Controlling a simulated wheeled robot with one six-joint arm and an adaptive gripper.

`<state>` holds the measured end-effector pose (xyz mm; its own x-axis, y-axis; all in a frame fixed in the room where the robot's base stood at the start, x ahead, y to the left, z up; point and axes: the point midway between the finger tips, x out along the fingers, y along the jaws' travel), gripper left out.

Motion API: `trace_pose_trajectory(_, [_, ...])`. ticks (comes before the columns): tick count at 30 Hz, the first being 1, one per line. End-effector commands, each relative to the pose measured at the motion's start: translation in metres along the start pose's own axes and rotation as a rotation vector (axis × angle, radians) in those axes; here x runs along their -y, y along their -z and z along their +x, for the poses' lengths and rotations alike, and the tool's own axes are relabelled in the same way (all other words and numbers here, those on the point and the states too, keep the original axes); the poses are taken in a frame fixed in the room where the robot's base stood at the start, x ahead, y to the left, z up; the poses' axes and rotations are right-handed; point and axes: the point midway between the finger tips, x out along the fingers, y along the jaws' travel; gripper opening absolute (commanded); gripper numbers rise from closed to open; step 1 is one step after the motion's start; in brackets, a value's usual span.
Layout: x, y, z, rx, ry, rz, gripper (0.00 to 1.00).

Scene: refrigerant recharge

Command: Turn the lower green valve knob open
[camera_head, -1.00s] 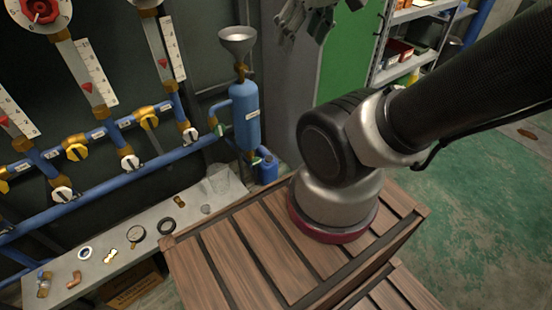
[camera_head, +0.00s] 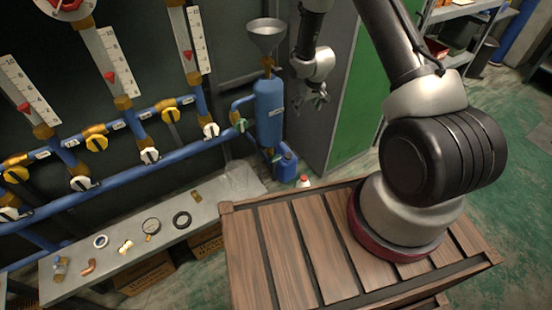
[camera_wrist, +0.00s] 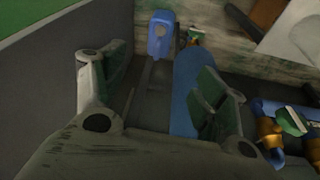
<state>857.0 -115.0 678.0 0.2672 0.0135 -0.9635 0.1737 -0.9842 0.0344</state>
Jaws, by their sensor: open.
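The lower green valve knob (camera_head: 275,157) sits on a brass fitting below the blue cylinder (camera_head: 269,112), beside the small blue canister (camera_head: 287,167). In the wrist view the lower green knob (camera_wrist: 193,35) shows small near the top, beyond my fingers. An upper green knob (camera_head: 240,123) sits on the pipe left of the cylinder; it also shows in the wrist view (camera_wrist: 291,122) at lower right. My gripper (camera_head: 311,98) points down, to the right of the cylinder and above the lower knob. It is open and empty, apart from both knobs.
A funnel (camera_head: 266,36) tops the cylinder. Blue pipes with white and yellow valves run left along the wall. A grey bench (camera_head: 130,250) with small fittings stands below. A wooden crate top (camera_head: 290,245) is bare in front of my arm's base. A green cabinet (camera_head: 361,97) stands at right.

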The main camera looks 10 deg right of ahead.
Motion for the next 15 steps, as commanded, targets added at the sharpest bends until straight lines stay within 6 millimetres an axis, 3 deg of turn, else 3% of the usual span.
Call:
trace_pose_trajectory(1, [0.007, -0.021, 0.045, 0.02, 0.014, -0.008, 0.72])
trace_pose_trajectory(3, [0.017, -0.047, 0.099, 0.027, 0.034, -0.021, 0.72])
trace_pose_trajectory(9, [0.051, -0.133, 0.232, 0.002, 0.105, -0.04, 0.72])
trace_pose_trajectory(11, [0.063, -0.137, 0.26, -0.078, 0.136, -0.039, 0.72])
trace_pose_trajectory(12, [0.072, -0.129, 0.274, -0.159, 0.162, -0.033, 0.72])
trace_pose_trajectory(15, [0.086, -0.096, 0.282, -0.338, 0.217, -0.019, 0.72])
